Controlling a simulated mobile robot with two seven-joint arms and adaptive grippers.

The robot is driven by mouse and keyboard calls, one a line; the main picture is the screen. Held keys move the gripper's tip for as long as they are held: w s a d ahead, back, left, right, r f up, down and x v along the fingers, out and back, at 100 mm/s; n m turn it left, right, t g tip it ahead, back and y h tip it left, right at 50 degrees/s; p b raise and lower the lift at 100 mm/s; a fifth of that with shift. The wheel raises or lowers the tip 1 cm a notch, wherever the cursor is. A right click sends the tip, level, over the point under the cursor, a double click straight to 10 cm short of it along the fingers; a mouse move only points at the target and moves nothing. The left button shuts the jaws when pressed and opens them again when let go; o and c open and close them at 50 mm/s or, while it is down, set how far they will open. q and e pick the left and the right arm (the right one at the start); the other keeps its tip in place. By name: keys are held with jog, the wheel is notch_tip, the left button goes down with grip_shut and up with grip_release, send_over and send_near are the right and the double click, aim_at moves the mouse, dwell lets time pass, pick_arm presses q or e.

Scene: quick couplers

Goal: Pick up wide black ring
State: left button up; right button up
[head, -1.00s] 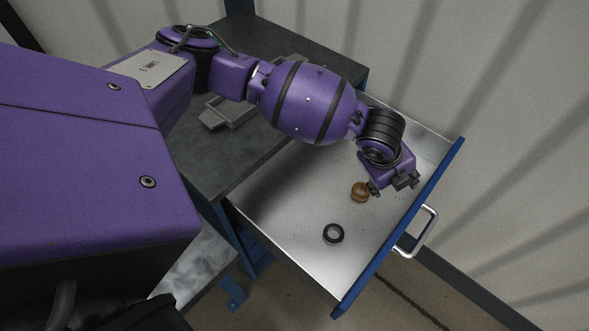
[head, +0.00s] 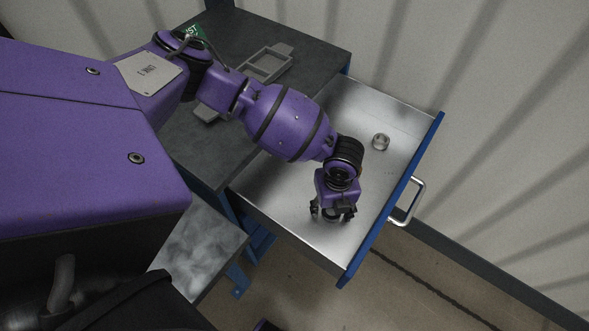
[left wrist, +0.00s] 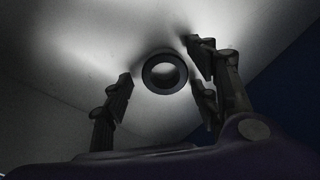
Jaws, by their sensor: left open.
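The wide black ring (left wrist: 147,75) shows in the left wrist view as a dark ring lying flat on the drawer floor, seen from above. It sits between the two sides of my left gripper's fingers, with gaps on both sides, so nothing is gripped. In the head view my left gripper (head: 333,213) is open and points down over the front part of the open drawer (head: 400,112); it hides the black ring there. My right gripper is not in view.
A silver ring (head: 381,142) lies farther back in the drawer. The drawer's blue front panel (head: 423,155) with its handle (head: 412,202) stands right of my gripper. A grey tray (head: 291,57) sits on the dark worktop (head: 222,150).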

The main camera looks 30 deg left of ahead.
pick_arm(q)
jog(key=shift+w, duration=0.1)
jog(key=c, duration=1.3)
